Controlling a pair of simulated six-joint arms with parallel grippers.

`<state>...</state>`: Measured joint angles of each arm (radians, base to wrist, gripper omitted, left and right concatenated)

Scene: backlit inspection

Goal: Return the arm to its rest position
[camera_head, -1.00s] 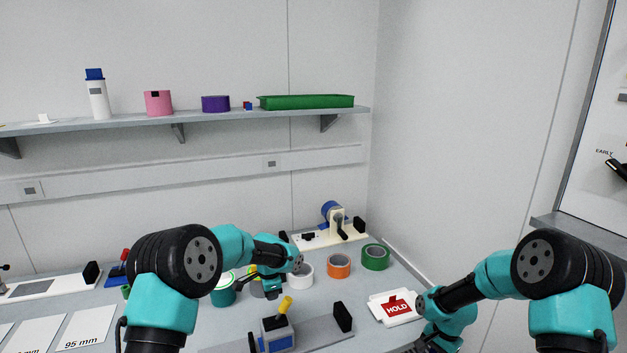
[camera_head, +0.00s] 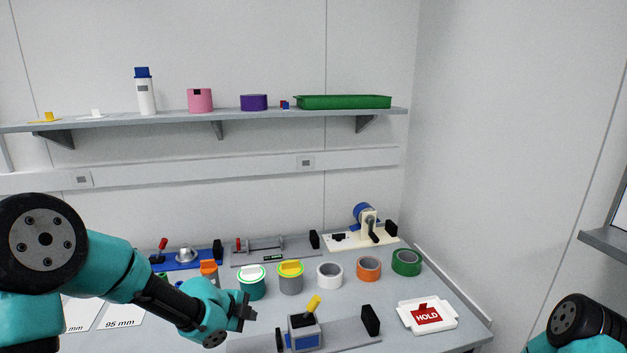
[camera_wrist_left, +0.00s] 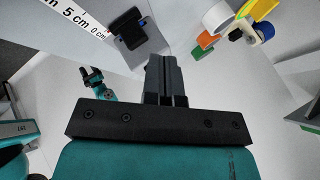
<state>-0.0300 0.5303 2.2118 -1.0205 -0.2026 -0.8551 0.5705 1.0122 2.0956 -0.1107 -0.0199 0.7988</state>
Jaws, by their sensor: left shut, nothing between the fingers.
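My left arm comes in from the left in the head view, and its gripper (camera_head: 243,311) is above the front part of the bench. My right arm shows only as a dark joint and teal link at the lower right of the head view. Its gripper is out of the picture.
Tape rolls in white (camera_head: 330,276), orange (camera_head: 369,269) and green (camera_head: 407,263) stand behind. A white HOLD tray (camera_head: 428,316) lies at right. A black block (camera_head: 370,320) stands beside the yellow-handled device. A shelf (camera_head: 230,119) runs along the wall.

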